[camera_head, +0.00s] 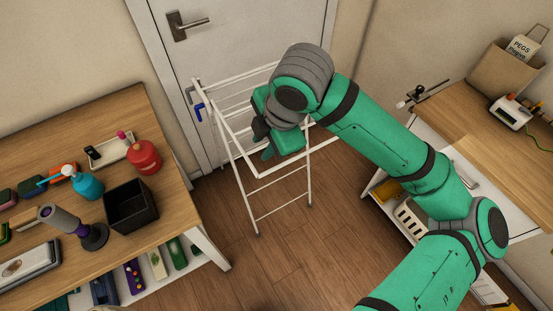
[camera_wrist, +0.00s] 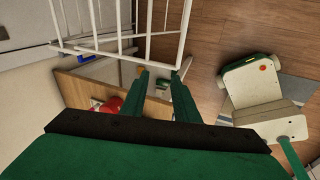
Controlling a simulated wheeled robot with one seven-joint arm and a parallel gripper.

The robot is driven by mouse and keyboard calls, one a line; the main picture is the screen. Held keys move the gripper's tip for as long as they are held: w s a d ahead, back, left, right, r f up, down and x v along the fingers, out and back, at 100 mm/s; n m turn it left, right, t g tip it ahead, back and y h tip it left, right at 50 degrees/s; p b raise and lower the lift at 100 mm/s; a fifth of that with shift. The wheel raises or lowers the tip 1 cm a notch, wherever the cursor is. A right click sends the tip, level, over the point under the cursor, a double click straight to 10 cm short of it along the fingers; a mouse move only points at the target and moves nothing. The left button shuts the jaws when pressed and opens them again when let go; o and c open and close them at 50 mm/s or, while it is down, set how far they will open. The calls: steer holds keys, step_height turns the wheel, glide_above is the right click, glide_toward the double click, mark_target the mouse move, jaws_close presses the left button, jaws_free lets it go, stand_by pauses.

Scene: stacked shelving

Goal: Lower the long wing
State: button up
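A white wire drying rack (camera_head: 252,190) stands on the floor in front of the door, its legs spread. Its upper frame with parallel bars (camera_head: 235,82) is partly hidden behind my arm, so I cannot tell the wings apart or their exact angle. A blue piece (camera_head: 200,112) is on its left side. My gripper (camera_head: 266,146) is over the rack's near part. In the wrist view, the two green fingers of my gripper (camera_wrist: 160,74) are apart, with a gap between them. White rack bars (camera_wrist: 120,36) lie just beyond the tips; contact is unclear.
A wooden table (camera_head: 60,140) at left holds a red kettle-like item (camera_head: 144,157), a blue bottle (camera_head: 88,184) and a black box (camera_head: 131,206). A shelf unit (camera_head: 470,125) stands at right. A white door (camera_head: 235,35) is behind the rack. Wooden floor (camera_head: 290,260) is open in front.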

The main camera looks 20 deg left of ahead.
mark_target(274, 169)
steer(key=f, duration=0.3)
steer(key=w+d+f+h, duration=0.1)
steer(key=f, duration=0.2)
steer(key=d+f+h, duration=0.1)
steer(key=f, duration=0.2)
steer(key=shift+w+d+f, duration=0.15)
steer(key=shift+w+f, duration=0.05)
steer(key=shift+w, duration=0.15)
steer(key=shift+a+f, duration=0.2)
steer(key=shift+f, duration=0.45)
steer(key=shift+c, duration=0.4)
jaws_close()
